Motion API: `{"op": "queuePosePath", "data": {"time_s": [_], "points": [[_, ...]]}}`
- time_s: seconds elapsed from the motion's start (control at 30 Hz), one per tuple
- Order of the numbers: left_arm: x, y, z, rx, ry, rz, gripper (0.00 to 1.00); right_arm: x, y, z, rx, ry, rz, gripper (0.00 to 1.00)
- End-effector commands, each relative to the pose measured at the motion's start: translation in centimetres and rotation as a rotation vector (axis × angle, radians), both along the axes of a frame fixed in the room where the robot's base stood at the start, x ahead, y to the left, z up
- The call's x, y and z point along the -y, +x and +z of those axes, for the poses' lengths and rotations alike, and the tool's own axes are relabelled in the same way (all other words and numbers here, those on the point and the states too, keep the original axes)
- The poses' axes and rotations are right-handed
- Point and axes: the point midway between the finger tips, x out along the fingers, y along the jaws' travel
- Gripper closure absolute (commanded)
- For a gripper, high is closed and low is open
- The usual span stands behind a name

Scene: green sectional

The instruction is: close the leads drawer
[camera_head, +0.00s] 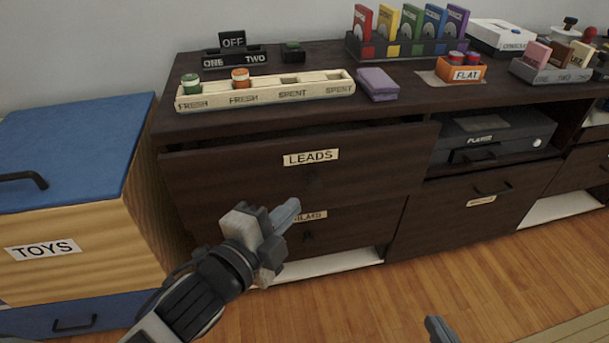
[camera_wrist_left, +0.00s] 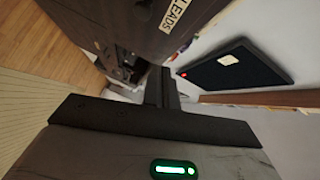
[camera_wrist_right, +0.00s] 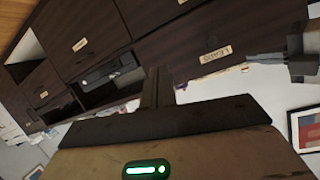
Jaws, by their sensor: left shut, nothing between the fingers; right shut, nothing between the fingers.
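The leads drawer (camera_head: 230,175) is the dark brown upper left drawer of the cabinet, with a LEADS label (camera_head: 311,157). Its front stands out from the cabinet, with a dark gap below the top. The drawer also shows in the left wrist view (camera_wrist_left: 135,15) and the right wrist view (camera_wrist_right: 240,35). My left gripper (camera_head: 292,210) is shut and empty, in front of the drawer's lower part and hiding some of the drawer below. I cannot tell whether it touches. My right gripper (camera_head: 438,328) is shut and empty at the bottom edge, away from the drawer.
A blue-topped TOYS chest (camera_head: 75,135) stands close on the left. The cabinet top holds a long block rack (camera_head: 265,92), a purple box (camera_head: 377,84) and an orange FLAT box (camera_head: 460,71). The wood floor (camera_head: 350,310) in front is clear.

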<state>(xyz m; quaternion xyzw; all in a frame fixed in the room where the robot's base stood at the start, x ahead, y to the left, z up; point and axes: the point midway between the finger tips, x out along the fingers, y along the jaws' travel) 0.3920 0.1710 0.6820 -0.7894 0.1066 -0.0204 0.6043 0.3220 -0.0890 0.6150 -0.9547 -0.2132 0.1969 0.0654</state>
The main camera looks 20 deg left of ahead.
Motion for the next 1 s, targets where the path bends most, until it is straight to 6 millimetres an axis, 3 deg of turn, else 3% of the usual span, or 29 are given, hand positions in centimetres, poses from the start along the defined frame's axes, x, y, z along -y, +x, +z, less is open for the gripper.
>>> {"op": "queuePosePath", "data": {"time_s": [0.03, 0.1, 0.2, 0.37, 0.7, 1.0], "points": [[-0.2, 0.4, -0.1, 0.069, 0.107, -0.008, 1.0, -0.4, 0.1, -0.9, 0.016, 0.01, 0.011, 1.0], [-0.5, 0.7, 0.7, 0.126, 0.208, -0.01, 1.0, -0.6, 0.1, -0.6, 0.029, 0.021, 0.017, 1.0], [-0.5, 1.4, 1.4, 0.156, 0.258, -0.009, 1.0, -0.7, 0.1, -0.3, 0.037, 0.029, 0.02, 1.0], [0.0, 3.7, 1.5, 0.157, 0.256, -0.009, 1.0, -0.7, 0.1, -0.1, 0.041, 0.037, 0.019, 1.0], [1.4, 10.6, 1.4, 0.151, 0.251, -0.009, 1.0, -1.1, 0.3, 0.0, 0.053, 0.102, 0.019, 1.0], [-0.7, 13.5, 1.3, 0.148, 0.253, -0.009, 1.0, -1.4, 0.4, 0.1, 0.053, 0.154, 0.023, 1.0]]}}
